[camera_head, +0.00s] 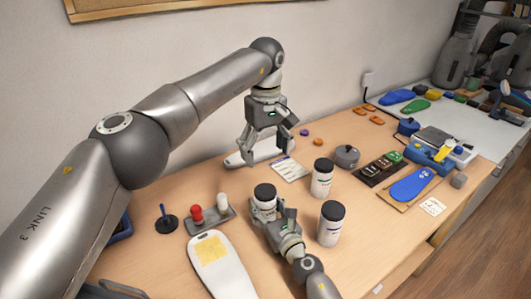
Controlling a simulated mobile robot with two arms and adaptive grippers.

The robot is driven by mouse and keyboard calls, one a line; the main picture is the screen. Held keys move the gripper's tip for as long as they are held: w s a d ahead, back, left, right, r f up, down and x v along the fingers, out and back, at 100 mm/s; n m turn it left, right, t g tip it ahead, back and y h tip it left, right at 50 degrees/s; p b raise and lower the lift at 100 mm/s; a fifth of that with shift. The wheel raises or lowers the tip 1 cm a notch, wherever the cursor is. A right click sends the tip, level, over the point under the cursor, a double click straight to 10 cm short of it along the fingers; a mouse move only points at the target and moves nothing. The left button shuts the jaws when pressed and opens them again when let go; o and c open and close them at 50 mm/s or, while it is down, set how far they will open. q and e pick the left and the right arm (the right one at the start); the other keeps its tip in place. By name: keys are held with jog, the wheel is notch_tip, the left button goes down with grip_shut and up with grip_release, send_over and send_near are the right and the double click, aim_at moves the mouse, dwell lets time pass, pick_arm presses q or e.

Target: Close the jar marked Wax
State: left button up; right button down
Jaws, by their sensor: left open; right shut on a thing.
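Three white jars with black lids stand on the table in the head view: a left jar (265,202), a back jar (321,180) and a front jar (330,228). Their label text is too small to read, so I cannot tell which is marked Wax. A black lid sits on top of each; how tight is not visible. My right gripper (271,216) is shut on the left jar, hiding its lower part. My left gripper (266,157) is open and empty, above and behind the left jar, apart from it.
A white insole form (221,265) lies front left, beside a holder with red and white knobs (210,216). A blue insole (411,185) lies right. Table right of the front jar is clear.

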jog(key=c, duration=0.5)
grip_release()
jog(key=v, duration=1.2)
jog(key=shift+f, duration=0.1)
